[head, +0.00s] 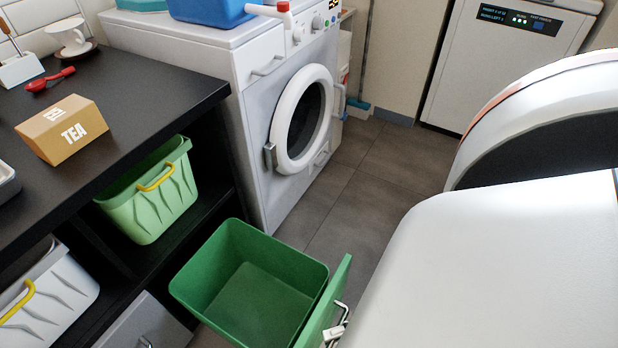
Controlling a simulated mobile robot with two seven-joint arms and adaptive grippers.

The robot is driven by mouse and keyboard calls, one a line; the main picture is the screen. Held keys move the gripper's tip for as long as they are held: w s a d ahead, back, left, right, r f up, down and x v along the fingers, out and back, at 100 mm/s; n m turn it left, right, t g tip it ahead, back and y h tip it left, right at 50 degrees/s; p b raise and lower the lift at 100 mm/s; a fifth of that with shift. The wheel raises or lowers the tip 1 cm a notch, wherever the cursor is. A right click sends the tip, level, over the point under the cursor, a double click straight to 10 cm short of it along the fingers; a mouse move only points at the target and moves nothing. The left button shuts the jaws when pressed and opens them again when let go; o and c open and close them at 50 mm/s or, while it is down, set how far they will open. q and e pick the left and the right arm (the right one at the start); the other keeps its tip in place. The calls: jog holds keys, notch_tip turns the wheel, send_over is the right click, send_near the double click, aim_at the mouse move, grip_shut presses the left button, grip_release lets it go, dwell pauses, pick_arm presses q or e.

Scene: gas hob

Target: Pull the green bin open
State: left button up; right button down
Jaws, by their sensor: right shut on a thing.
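The green bin (245,290) is a deep, empty, open-topped box at the bottom centre of the head view. It stands out from under the dark counter, with its inside floor in sight. Its green front panel (325,303) faces right and carries a metal handle (342,311). My right gripper (335,332) is at this handle and shut on it; only a small pale part shows at the lower edge. My left gripper is not in view.
A light green basket (150,207) and a white basket (45,300) sit on shelves under the counter (120,95). A washing machine (240,90) stands behind the bin. Bare tiled floor (370,185) lies to the right of the machine.

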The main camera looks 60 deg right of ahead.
jog(key=shift+s, duration=1.25)
jog(key=c, duration=2.1)
grip_release()
jog(key=shift+c, duration=0.2)
jog(key=shift+s+d, duration=0.1)
jog(key=v, duration=1.2)
